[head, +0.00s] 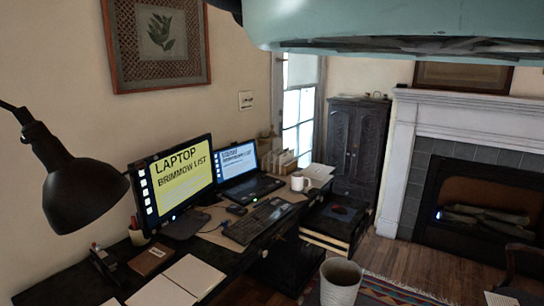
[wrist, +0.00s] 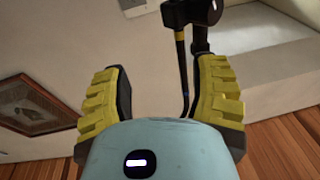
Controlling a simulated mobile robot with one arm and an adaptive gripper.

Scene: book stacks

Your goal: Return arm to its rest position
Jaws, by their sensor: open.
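My gripper (wrist: 163,85) shows in the wrist view, its two yellow-padded fingers spread wide apart on either side of the teal wrist body. Nothing is held between the fingers. In the head view a teal part of my arm crosses the top right, high above the room. The fingers do not show in the head view.
A dark desk (head: 222,243) with a monitor (head: 178,180), laptop (head: 240,170) and white mug (head: 300,183) runs along the left wall. A black lamp (head: 80,185) juts in at left. A bucket (head: 340,283) stands front centre. A fireplace (head: 485,205) is at right.

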